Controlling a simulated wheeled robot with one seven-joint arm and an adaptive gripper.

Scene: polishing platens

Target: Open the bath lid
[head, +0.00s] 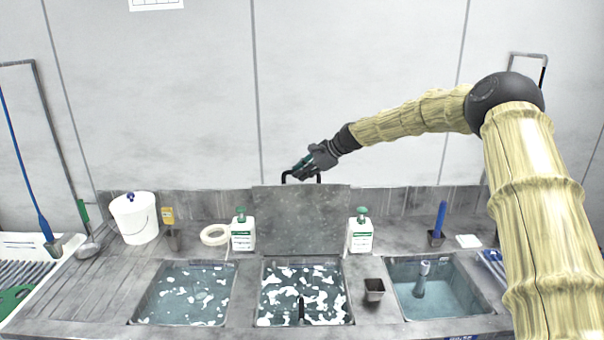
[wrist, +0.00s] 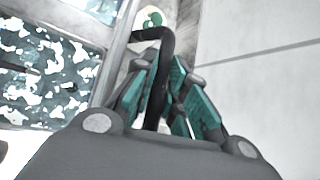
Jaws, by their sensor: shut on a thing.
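The bath lid (head: 300,222) is a grey metal panel standing upright behind the middle bath (head: 303,290), hinged at the bath's back edge. The bath is uncovered and shows water with white foam. The lid's black handle (head: 284,176) is along its top edge. My gripper (head: 298,170) is at the handle, reaching from the right. In the wrist view my gripper (wrist: 162,95) has its teal-padded fingers closed around the dark handle bar (wrist: 155,65). Part of the handle is hidden by the fingers.
A foamy bath (head: 187,293) is on the left and a clearer bath (head: 435,290) on the right. Pump bottles (head: 243,234) and (head: 361,236) flank the lid. A white bucket (head: 134,218), a tape roll (head: 214,235) and a small dark cup (head: 374,289) stand on the counter.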

